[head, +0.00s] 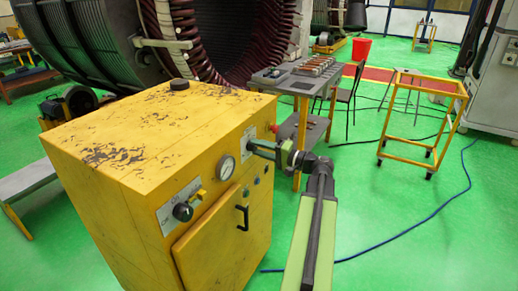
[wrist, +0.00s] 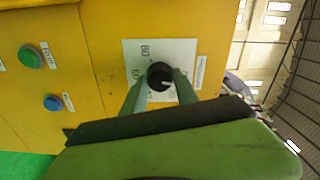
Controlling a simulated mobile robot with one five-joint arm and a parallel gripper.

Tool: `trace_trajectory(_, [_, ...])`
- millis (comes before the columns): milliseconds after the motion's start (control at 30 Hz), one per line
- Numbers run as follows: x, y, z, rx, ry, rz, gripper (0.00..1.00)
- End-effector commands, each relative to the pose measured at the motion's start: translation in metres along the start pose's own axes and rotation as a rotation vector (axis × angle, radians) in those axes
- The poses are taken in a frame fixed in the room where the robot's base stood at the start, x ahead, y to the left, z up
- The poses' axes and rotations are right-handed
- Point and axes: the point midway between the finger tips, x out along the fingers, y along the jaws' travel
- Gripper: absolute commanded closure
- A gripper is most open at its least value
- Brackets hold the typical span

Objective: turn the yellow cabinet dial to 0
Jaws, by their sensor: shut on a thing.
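The yellow cabinet (head: 125,165) stands in the left half of the head view, its worn top and front panel showing. The dial (wrist: 160,72) is a black round knob on a white scale plate (wrist: 134,47) in the wrist view. A white pointer mark on the knob points down and slightly right in that picture. My gripper (wrist: 161,82) is shut on the dial, one green finger on each side. In the head view my gripper (head: 262,148) reaches the panel and mostly hides the dial.
The panel also carries a gauge (head: 227,168), a black knob (head: 183,212), a red button (head: 273,127) and a door handle (head: 242,217). A yellow-framed trolley (head: 425,120) stands right.

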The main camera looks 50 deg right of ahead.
Motion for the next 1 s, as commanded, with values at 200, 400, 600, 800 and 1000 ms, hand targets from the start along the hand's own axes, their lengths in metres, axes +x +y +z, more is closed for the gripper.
trace_trajectory(200, [-0.0001, 0.0002, 0.0003, -0.133, 0.000, 0.001, 1.00])
trace_trajectory(400, [-0.0002, 0.0002, 0.0003, -0.209, 0.000, 0.001, 1.00])
trace_trajectory(600, [-0.0001, 0.0002, 0.0003, -0.242, 0.000, 0.001, 1.00])
trace_trajectory(800, [-0.0001, 0.0003, 0.0003, -0.248, -0.001, 0.002, 1.00])
trace_trajectory(1000, [-0.0001, 0.0003, 0.0003, -0.248, -0.001, 0.002, 1.00])
